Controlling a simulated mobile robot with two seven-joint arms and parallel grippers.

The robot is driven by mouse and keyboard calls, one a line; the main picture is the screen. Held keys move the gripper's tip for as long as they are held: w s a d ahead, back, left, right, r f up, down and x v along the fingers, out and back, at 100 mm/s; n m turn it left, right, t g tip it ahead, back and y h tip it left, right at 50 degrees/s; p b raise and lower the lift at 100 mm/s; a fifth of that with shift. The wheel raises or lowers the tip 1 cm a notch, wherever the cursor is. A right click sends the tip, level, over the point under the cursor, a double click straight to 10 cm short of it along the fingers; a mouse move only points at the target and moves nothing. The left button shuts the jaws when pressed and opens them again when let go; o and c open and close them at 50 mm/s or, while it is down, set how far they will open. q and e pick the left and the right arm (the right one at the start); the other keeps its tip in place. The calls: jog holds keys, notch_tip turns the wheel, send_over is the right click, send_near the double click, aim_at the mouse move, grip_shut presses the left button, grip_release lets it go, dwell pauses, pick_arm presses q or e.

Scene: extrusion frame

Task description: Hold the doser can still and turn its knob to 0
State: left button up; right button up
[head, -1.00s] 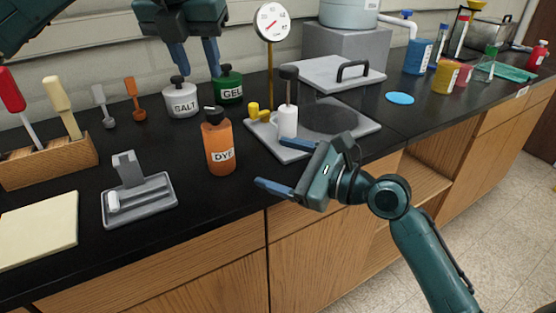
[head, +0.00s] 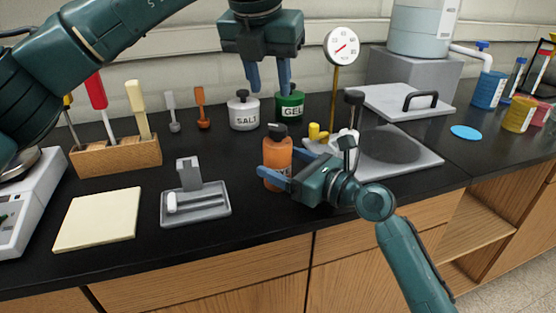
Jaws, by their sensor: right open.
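No can is marked as the doser can, and I cannot read any dose scale. An orange bottle (head: 279,153) with a black top stands upright on the bench; earlier its label read DYE. My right gripper (head: 277,158) is open at this bottle, its near finger across the bottle's front; its far finger is mostly hidden and I cannot tell whether it touches. My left gripper (head: 270,88) is open and empty, pointing down above the black-knobbed SALT pot (head: 243,114) and the green GEL pot (head: 290,106).
A grey tray (head: 213,210) and cream pad (head: 98,220) lie at front left.

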jog(key=shift+x, duration=1.05)
jog(key=shift+d, duration=0.1)
jog(key=shift+c, duration=0.6)
